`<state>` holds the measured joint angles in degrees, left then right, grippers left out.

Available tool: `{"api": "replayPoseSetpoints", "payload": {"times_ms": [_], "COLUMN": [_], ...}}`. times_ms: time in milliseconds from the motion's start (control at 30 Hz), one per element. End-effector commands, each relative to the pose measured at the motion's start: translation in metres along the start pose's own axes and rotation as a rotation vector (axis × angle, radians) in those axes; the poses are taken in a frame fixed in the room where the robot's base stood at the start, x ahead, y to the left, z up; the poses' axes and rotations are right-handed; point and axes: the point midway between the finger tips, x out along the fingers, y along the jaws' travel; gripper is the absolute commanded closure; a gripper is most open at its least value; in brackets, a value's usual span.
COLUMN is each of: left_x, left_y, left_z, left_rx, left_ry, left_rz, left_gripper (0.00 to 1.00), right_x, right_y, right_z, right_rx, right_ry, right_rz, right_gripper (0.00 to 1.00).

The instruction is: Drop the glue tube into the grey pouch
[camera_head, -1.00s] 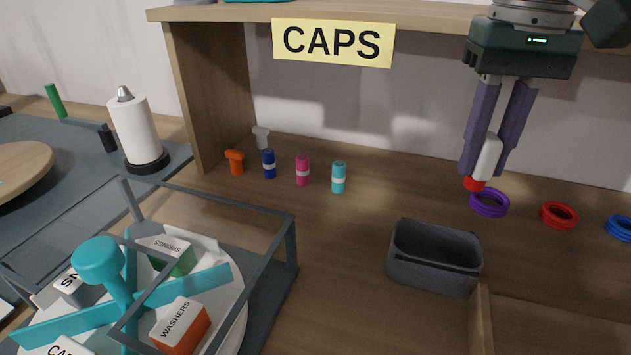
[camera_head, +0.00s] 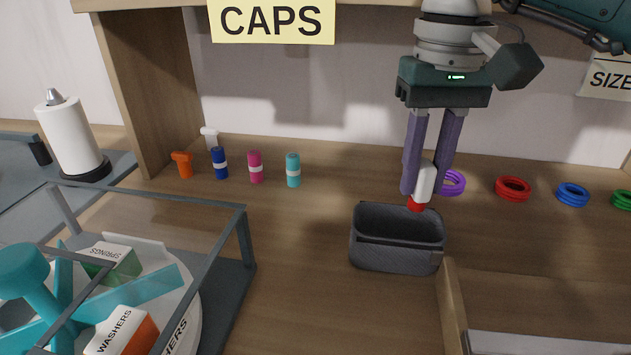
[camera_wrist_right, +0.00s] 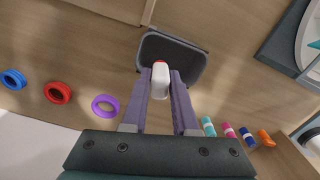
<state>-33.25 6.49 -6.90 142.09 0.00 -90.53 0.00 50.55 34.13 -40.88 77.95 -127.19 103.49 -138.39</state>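The glue tube (camera_head: 425,181) is white with a red tip pointing down. My right gripper (camera_head: 426,190) is shut on it and holds it upright in the head view, with the tip near the far rim of the grey pouch. The grey pouch (camera_head: 396,258) is an open-topped dark grey container on the wooden surface. In the right wrist view the tube (camera_wrist_right: 160,82) sits between the purple fingers (camera_wrist_right: 160,92), and its red tip overlaps the pouch (camera_wrist_right: 187,62). The pouch's inside looks empty where I can see it. My left gripper is not in view.
Orange, blue, pink and teal small items (camera_head: 255,167) stand left of the pouch. Purple, red (camera_head: 513,188), blue and green rings lie to the right. A wooden divider (camera_head: 452,305) is close to the pouch's right. A grey frame (camera_head: 245,240) surrounds the turntable at left.

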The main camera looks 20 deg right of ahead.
Motion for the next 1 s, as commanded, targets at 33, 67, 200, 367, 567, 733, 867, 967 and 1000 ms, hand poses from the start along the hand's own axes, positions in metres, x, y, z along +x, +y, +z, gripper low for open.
{"api": "replayPoseSetpoints", "payload": {"times_ms": [33,67,200,367,567,733,867,967,1000], "left_x": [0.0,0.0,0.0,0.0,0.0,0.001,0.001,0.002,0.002], "left_y": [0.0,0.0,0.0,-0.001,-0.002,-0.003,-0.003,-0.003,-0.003], "left_z": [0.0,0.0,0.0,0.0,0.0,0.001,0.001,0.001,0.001], "left_rx": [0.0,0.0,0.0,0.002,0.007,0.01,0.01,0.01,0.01], "left_ry": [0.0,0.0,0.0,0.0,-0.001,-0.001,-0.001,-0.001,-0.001], "left_rz": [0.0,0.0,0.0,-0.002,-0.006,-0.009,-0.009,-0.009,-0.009], "left_gripper": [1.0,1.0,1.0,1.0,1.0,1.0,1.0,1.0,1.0], "right_x": [0.0,0.0,0.0,0.0,-0.004,-0.03,-0.057,-0.076,-0.082], "right_y": [0.0,0.0,0.0,0.0,0.0,0.0,0.0,0.0,0.0], "right_z": [0.0,0.0,0.0,0.0,-0.001,-0.001,-0.001,-0.001,-0.001], "right_rx": [0.0,0.0,0.0,0.0,-0.001,-0.001,0.0,-0.001,0.0], "right_ry": [0.0,0.0,0.0,0.0,0.002,0.007,0.007,0.005,0.005], "right_rz": [0.0,0.0,0.0,0.0,-0.001,0.0,-0.001,-0.001,0.0], "right_gripper": [0.66,0.63,0.47,0.41,0.41,0.41,0.41,0.41,0.41]}}
